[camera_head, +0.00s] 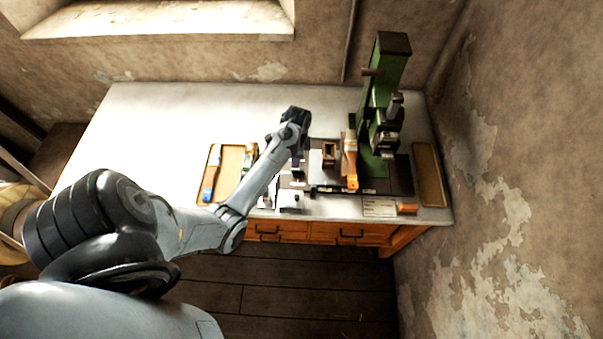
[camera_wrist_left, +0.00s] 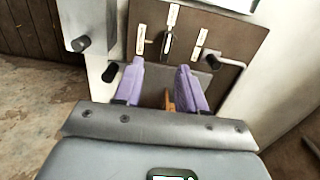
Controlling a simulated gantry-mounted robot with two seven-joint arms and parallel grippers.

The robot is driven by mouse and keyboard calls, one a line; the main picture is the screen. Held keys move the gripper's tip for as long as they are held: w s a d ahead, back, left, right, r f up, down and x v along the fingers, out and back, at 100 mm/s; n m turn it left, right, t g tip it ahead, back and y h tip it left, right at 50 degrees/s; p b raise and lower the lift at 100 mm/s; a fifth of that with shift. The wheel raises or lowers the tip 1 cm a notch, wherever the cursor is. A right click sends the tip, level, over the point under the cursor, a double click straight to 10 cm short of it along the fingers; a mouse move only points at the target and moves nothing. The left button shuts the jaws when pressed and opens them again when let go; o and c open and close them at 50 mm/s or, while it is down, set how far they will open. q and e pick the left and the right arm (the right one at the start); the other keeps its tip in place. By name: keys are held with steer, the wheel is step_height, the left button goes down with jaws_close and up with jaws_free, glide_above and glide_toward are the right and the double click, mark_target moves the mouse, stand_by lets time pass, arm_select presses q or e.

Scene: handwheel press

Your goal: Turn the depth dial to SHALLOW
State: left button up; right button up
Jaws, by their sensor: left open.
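The depth dial (camera_wrist_left: 167,44) appears to be the small metal pointer on a brown panel (camera_wrist_left: 225,42), seen in the left wrist view. Pale label plates surround it at left, top and right; their words are too small to read. My left gripper (camera_wrist_left: 160,86) has two purple fingers spread apart with nothing between them at the tips. The dial lies just beyond the fingertips, roughly in line with the gap. In the head view my left gripper (camera_head: 297,158) hangs over the front of the bench and hides much of the panel. My right gripper is not in view.
A green press (camera_head: 385,95) stands at the bench's right. Black-knobbed levers (camera_wrist_left: 108,73) flank the panel close to my fingers. A shallow tray (camera_head: 211,152) lies left, another tray (camera_head: 430,175) at the far right. The bench's left (camera_head: 140,120) is clear.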

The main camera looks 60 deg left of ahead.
mark_target(301, 170)
arm_select(q)
steer(key=f, duration=0.3)
steer(key=w+f, duration=0.1)
steer(key=f, duration=0.2)
steer(key=w+f+b, duration=0.1)
steer(key=f, duration=0.2)
steer(key=shift+f, duration=0.4)
jaws_close()
